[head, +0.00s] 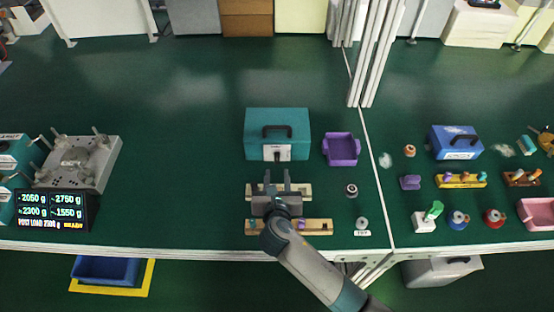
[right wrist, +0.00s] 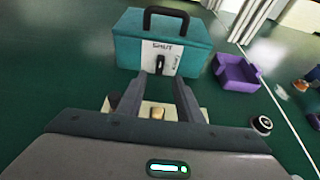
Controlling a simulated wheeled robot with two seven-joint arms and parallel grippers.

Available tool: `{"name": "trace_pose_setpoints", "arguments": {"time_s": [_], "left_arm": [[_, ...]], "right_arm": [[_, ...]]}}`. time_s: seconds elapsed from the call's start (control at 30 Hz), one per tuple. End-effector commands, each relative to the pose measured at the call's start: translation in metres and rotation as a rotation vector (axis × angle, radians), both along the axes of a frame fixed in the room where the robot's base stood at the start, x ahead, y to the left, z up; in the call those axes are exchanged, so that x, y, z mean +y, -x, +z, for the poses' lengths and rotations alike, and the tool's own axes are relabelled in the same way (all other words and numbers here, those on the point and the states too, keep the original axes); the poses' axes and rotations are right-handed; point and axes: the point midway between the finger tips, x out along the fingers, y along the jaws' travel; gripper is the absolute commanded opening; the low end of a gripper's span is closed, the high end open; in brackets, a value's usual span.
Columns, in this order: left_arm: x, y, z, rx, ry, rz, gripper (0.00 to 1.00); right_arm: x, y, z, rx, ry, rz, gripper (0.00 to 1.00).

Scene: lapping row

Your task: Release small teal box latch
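The small teal box (head: 277,127) stands closed on the green bench, with a black handle on its lid. In the right wrist view the teal box (right wrist: 140,38) shows a white front plate marked SHUT. A dark latch (right wrist: 161,64) sits on that plate, pointing up and down. My right gripper (head: 277,177) is in front of the box, fingers pointing at the latch plate. In the right wrist view the right gripper (right wrist: 163,82) is open with nothing between its fingers. It looks apart from the latch. My left gripper is not in view.
A wooden holder (head: 300,189) lies under my right gripper, with another holder (head: 318,226) nearer the bench edge. A purple tray (head: 341,149) stands just right of the box.

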Motion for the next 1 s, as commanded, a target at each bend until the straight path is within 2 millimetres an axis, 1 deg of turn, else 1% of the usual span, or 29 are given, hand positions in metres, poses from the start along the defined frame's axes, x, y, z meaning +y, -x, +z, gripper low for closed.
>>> {"name": "trace_pose_setpoints", "arguments": {"time_s": [0.03,0.2,0.4,0.5,0.7,1.0], "left_arm": [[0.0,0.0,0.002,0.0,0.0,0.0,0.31],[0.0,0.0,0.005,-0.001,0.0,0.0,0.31],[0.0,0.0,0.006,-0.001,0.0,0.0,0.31],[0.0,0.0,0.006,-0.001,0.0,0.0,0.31],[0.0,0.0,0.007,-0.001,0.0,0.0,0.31],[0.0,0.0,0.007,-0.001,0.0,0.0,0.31]], "right_arm": [[0.0,-0.009,-0.002,0.001,0.001,-0.001,0.33],[0.0,-0.036,-0.014,0.001,0.001,-0.001,0.33],[0.0,-0.063,-0.026,0.001,0.0,-0.001,0.33],[0.0,-0.074,-0.03,0.0,0.001,0.0,0.33],[0.0,-0.085,-0.035,0.001,-0.001,0.001,0.33],[0.0,-0.087,-0.036,0.001,-0.001,0.001,0.33]]}}
